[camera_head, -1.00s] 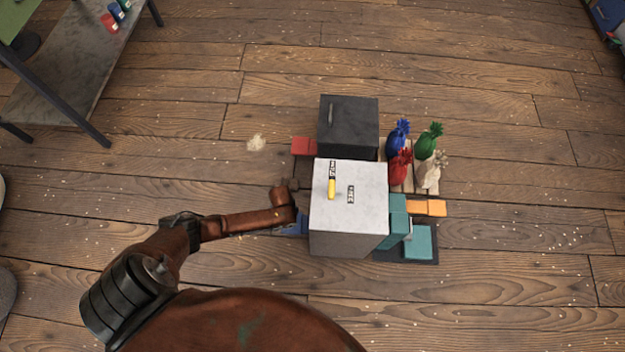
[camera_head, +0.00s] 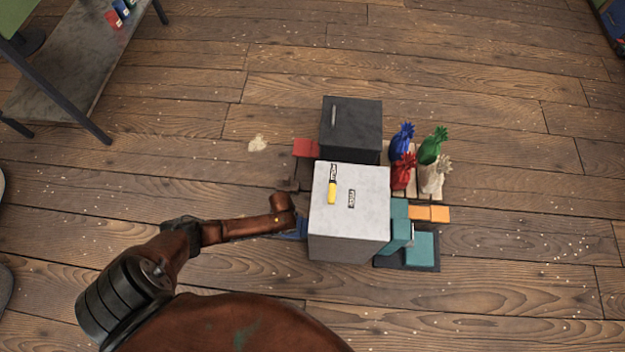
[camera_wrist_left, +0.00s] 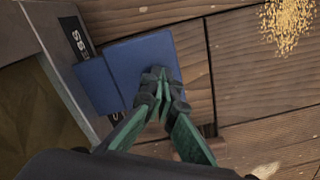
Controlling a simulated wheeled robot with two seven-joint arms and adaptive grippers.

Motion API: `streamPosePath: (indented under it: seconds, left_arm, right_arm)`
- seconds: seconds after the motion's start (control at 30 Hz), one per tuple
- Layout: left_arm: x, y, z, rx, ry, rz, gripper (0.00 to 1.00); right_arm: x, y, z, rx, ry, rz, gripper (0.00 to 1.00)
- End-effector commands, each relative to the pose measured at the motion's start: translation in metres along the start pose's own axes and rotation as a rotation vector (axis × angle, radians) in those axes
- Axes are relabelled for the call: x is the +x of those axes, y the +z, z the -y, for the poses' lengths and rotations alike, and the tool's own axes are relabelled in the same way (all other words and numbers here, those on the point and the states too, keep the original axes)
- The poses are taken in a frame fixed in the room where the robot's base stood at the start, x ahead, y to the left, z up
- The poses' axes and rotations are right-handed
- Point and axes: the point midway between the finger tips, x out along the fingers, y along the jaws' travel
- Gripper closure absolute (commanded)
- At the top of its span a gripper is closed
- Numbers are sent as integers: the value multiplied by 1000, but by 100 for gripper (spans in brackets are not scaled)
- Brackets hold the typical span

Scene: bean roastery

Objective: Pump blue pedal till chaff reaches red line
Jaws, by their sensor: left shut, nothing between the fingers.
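The blue pedal (camera_head: 297,231) sticks out at the lower left of a white-topped cabinet (camera_head: 350,213), mostly hidden by my arm. In the left wrist view the blue pedal (camera_wrist_left: 143,50) is a flat plate, with a smaller blue plate (camera_wrist_left: 96,85) beside it against the cabinet. My left gripper (camera_wrist_left: 160,76) is shut and empty, its tips over the pedal's near right part. I cannot tell whether they touch. In the head view its fingers are hidden by my arm. A brownish-yellow panel (camera_wrist_left: 30,125) shows in the cabinet's side; I see no red line. My right gripper is not in view.
A dark box (camera_head: 350,130) stands behind the cabinet, with a red block (camera_head: 306,149) at its left. Several tied sacks (camera_head: 432,150) and teal blocks (camera_head: 420,247) are at right. Loose chaff (camera_wrist_left: 288,22) lies on the floor. Open floor surrounds the group.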

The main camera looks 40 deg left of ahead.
Motion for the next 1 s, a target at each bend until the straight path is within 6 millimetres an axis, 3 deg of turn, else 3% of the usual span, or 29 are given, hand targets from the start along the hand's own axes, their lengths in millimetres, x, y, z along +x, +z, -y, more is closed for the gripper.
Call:
streamPosePath:
  seconds: [0.47, 1.0]
  left_arm:
    - [20, 1, 0, -1, 0, 2, 100]
    - [25, 2, 2, -1, -2, 4, 100]
  right_arm:
    - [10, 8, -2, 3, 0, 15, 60]
    - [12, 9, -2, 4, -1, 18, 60]
